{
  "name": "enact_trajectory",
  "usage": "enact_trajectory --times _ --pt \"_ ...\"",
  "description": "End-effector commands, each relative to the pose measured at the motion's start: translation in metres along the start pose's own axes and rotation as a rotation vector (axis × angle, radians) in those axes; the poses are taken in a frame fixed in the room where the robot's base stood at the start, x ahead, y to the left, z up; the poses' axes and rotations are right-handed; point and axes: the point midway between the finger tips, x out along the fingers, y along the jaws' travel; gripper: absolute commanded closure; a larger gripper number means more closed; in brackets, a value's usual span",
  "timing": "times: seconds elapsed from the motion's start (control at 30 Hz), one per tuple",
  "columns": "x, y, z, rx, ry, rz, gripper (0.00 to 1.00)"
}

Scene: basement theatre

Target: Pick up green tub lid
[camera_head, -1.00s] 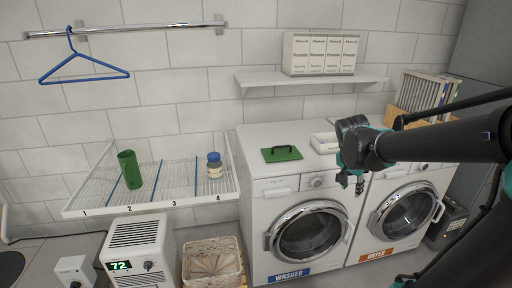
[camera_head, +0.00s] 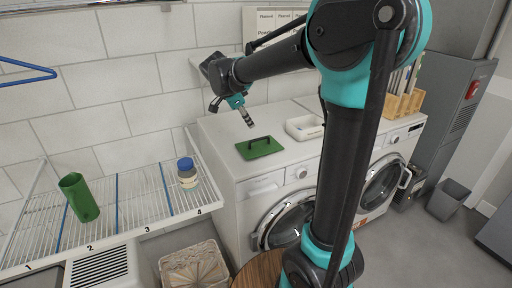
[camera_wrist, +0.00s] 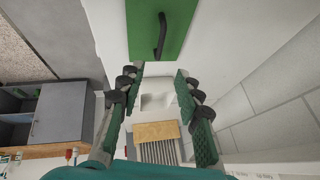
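The green tub lid (camera_head: 260,147) lies flat on top of the washer (camera_head: 228,150), with a black handle across its upper face. In the wrist view the lid (camera_wrist: 174,28) is at the top of the picture, beyond the fingertips, with its black handle (camera_wrist: 161,36) showing. My gripper (camera_head: 246,116) is above the lid in the head view, apart from it. In the wrist view the two green-padded fingers (camera_wrist: 158,76) are spread apart with nothing between them.
A white tray (camera_head: 304,127) sits right of the lid. A wire rack (camera_head: 130,208) at left holds a green cylinder (camera_head: 79,197) and a blue-capped jar (camera_head: 187,173). A wooden holder (camera_head: 403,104) stands at the far right of the machines. The wall is close behind.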

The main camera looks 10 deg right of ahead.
Motion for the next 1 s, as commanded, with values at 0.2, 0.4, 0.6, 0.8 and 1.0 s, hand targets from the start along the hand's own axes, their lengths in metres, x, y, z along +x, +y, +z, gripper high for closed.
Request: enact_trajectory --times 0.2,0.4,0.6,0.8,1.0 --pt "0.044 0.000 0.000 0.001 0.000 0.001 0.66" --pt "0.073 0.000 0.000 0.000 0.000 0.000 0.66" --pt "0.084 0.000 0.001 -0.001 -0.001 0.000 0.66" --pt "0.111 -0.001 0.005 0.000 0.000 0.001 0.66" --pt "0.131 -0.001 0.005 0.000 0.000 0.000 0.66"
